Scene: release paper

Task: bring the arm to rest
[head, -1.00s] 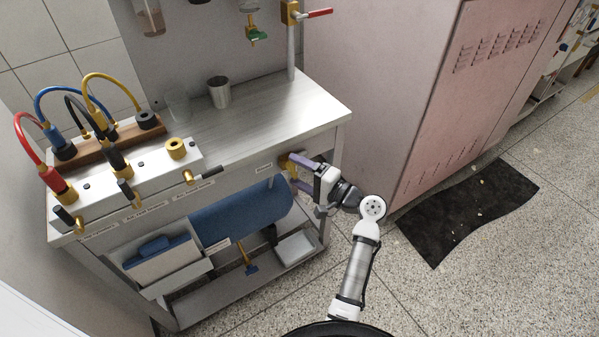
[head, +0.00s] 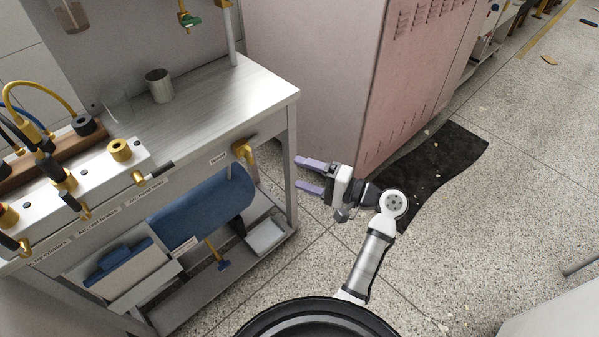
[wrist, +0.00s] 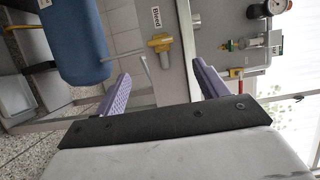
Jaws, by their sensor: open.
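My gripper (head: 311,176) is open and empty, its two purple fingers pointing left toward the bench. In the head view it hangs in free air just right of the bench's front right leg, apart from it. In the wrist view my gripper (wrist: 160,88) has its fingers spread wide with nothing between them. A yellow valve (head: 243,149) labelled "Bleed" sits on the bench's front panel, left of the fingertips. The same yellow valve (wrist: 159,43) shows beyond the fingers in the wrist view, apart from them.
The bench (head: 215,107) carries a metal cup (head: 159,86) and a valve block with hoses. A blue cylinder (head: 203,204) hangs below its top. A pink cabinet (head: 310,75) stands behind the gripper. A black mat (head: 440,165) lies on the floor.

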